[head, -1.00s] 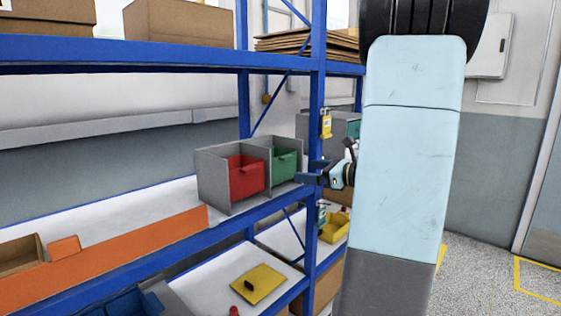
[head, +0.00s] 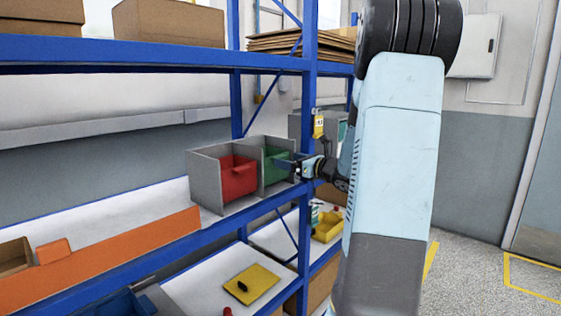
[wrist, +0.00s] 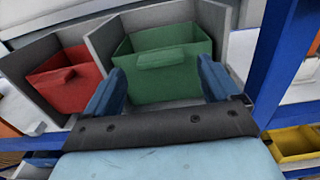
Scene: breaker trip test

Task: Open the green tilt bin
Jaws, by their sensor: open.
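The green tilt bin (head: 274,168) sits in the right compartment of a grey two-bay housing (head: 208,184) on the middle shelf. In the wrist view the green bin (wrist: 165,87) shows its front, its open top and a protruding handle lip (wrist: 161,59).
A red bin (head: 238,177) fills the left compartment beside the green one. A blue rack post (head: 308,110) stands just right of the housing, close to my gripper. A yellow tag (head: 318,126) hangs there. A yellow bin (head: 328,227) is below.

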